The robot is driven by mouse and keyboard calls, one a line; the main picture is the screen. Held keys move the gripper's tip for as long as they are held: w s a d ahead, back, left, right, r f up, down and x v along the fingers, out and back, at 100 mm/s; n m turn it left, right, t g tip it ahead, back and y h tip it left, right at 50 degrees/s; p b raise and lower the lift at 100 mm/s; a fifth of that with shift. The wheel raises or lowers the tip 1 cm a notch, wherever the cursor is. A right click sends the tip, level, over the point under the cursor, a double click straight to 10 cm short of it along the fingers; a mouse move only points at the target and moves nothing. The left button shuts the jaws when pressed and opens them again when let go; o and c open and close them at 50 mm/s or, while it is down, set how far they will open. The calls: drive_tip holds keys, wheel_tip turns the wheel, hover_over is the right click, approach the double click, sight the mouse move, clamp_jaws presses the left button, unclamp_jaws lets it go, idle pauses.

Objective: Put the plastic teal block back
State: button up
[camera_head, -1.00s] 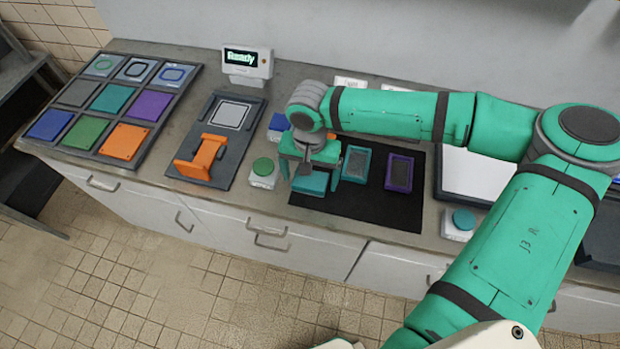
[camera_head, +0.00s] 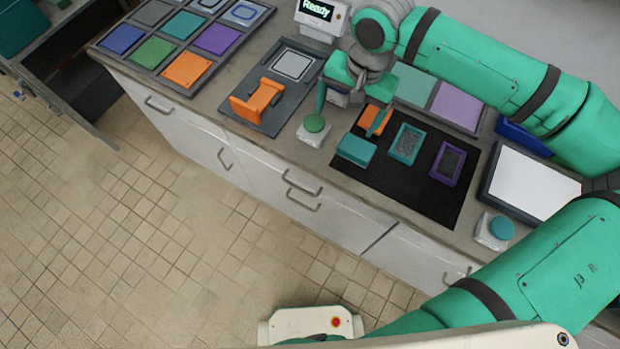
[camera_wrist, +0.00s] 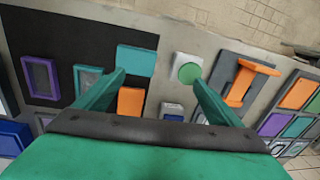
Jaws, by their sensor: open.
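The plain teal block (camera_head: 356,150) lies on the front left part of the black mat (camera_head: 420,196). It also shows in the wrist view (camera_wrist: 136,60), just beyond the tip of one finger. My gripper (camera_head: 348,120) is open and empty, raised above the counter behind and to the left of the block; I cannot tell whether that finger touches it. In the wrist view, my gripper (camera_wrist: 160,77) has its fingers well apart. A teal-framed piece with a grey face (camera_head: 407,144) lies right of the block. The tile board (camera_head: 172,80) at left includes a teal tile (camera_head: 183,25).
An orange piece (camera_head: 377,118) and a purple-framed piece (camera_head: 448,163) lie on the mat. A green button (camera_head: 314,124) stands left of it, beside a fixture with an orange handle (camera_head: 258,100). A teal button (camera_head: 500,229) and white panel (camera_head: 535,188) are at right.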

drive_tip(key=w+a+r+n+t+y, duration=0.2)
drive_tip(key=w+a+y, duration=0.1)
drive_tip(key=a, duration=0.7)
drive_tip(key=w+a+r+n+t+y, duration=0.2)
drive_tip(key=w+a+y, duration=0.1)
drive_tip(key=a, duration=0.7)
drive_tip(key=w+a+r+t+y, duration=0.3)
drive_tip(key=a+r+t+y, duration=0.45)
drive_tip(key=a+r, duration=0.4)
drive_tip(key=s+d+f+m+t+h, duration=0.2)
drive_tip(key=s+d+f+m+h, duration=0.15)
drive_tip(key=f, duration=0.35)
drive_tip(key=s+d+f+m+t+h, duration=0.2)
drive_tip(key=s+d+f+h, duration=0.25)
drive_tip(key=f, duration=0.25)
drive_tip(key=s+d+f+m+t+h, duration=0.3)
drive_tip(key=s+f+h, duration=0.15)
drive_tip(key=f, duration=0.25)
drive_tip(key=s+d+f+n+g, duration=0.1)
drive_tip(key=s+d+f+n, duration=0.2)
drive_tip(key=s, duration=0.5)
drive_tip(key=s+d+f+n+g+h, duration=0.1)
drive_tip(key=s+d+f+n, duration=0.2)
drive_tip(key=s, duration=0.6)
drive_tip(key=s+d+f+n+g+h, duration=0.1)
drive_tip(key=s+d+f+n+g, duration=0.1)
drive_tip(key=s, duration=0.7)
drive_tip(key=shift+d+f+n, duration=0.8)
drive_tip(key=shift+n, duration=0.35)
